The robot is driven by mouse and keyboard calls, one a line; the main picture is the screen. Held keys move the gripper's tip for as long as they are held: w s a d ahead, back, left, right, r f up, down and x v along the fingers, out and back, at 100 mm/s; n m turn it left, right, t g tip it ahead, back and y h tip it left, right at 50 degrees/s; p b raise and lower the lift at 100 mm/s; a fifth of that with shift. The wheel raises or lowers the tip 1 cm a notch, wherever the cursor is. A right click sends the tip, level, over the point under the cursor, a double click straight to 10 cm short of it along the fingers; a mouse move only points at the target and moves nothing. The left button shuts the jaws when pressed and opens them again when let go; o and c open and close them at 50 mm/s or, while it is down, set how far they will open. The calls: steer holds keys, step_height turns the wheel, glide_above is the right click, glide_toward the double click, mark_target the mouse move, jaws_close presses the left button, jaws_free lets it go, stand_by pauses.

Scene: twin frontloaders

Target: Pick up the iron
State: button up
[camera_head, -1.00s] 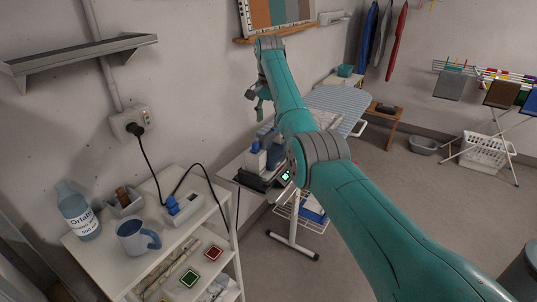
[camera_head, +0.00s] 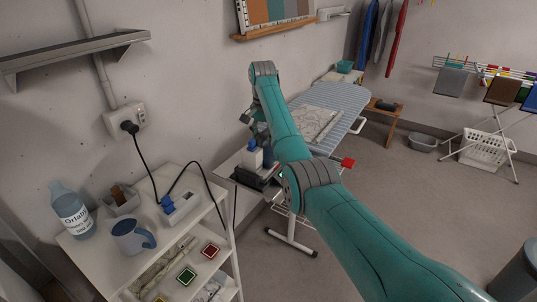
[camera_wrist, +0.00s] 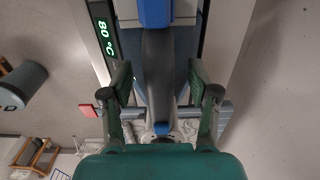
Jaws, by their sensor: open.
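The iron (camera_wrist: 160,60) shows in the wrist view as a dark grey, handle-like body with blue and light parts. It lies between my gripper's two green fingers, with a visible gap on each side. My gripper (camera_wrist: 160,78) is open around it and not closed on anything. In the head view my gripper (camera_head: 257,129) is small and partly hidden beside my arm. It is just above a white and blue object (camera_head: 252,156), probably part of the iron or its station. My arm hides much of that area.
A green "80 °C" display (camera_wrist: 103,35) is beside the iron. A striped ironing board (camera_head: 342,98) lies behind my arm. A white shelf (camera_head: 160,225) with a mug (camera_head: 130,237), bottle (camera_head: 72,212) and power cord stands at left. The floor at right is mostly clear.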

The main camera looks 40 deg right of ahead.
jaws_close()
steer(key=shift+r, duration=0.1)
steer(key=shift+r, duration=0.1)
